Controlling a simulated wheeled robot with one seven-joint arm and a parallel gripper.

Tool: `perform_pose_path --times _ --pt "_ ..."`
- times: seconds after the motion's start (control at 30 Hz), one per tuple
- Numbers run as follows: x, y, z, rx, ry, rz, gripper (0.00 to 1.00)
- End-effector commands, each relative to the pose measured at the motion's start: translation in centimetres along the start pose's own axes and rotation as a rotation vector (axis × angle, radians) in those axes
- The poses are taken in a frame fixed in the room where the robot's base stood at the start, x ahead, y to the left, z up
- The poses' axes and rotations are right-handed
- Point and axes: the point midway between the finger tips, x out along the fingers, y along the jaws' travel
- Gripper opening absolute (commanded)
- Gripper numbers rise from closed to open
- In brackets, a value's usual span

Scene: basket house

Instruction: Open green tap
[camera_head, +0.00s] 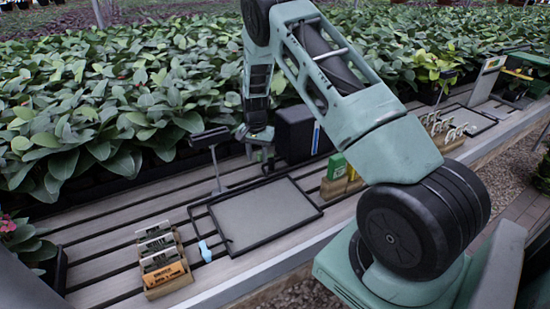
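My gripper (265,156) is small in the head view, at the lower end of my arm. It points down over the slatted bench, behind the grey tray and left of a black box. Its fingers are dark and partly merge with what is behind them, so I cannot tell whether they are open or shut. I cannot make out a green tap for certain. A green item (337,165) stands in a small wooden holder right of the tray, but it looks like a packet. My arm crosses the view and hides part of the bench.
A black-framed grey tray (262,215) lies on the bench. A black box (294,134) and a thin black stand (215,160) flank my gripper. A wooden label box (168,278) and a light-blue item (205,251) are at front left. Dense plants (110,100) fill the back.

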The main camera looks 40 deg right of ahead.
Motion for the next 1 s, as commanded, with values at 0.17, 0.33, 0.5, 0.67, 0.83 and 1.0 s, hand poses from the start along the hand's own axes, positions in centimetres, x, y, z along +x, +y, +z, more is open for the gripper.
perform_pose_path --times 0.17,0.33,0.5,0.67,0.83,1.0 --pt "0.0 -0.2 0.0 0.0 0.0 -0.001 0.38" --pt "-0.1 0.2 0.0 0.001 0.0 0.0 0.38" --pt "-0.4 0.4 0.0 0.0 0.001 -0.001 0.38" --pt "-2.0 0.3 0.0 0.0 0.002 -0.002 0.38" --pt "-4.0 0.3 0.0 0.0 0.001 -0.001 0.38" --pt "-6.0 0.3 0.0 -0.001 0.002 -0.001 0.38"
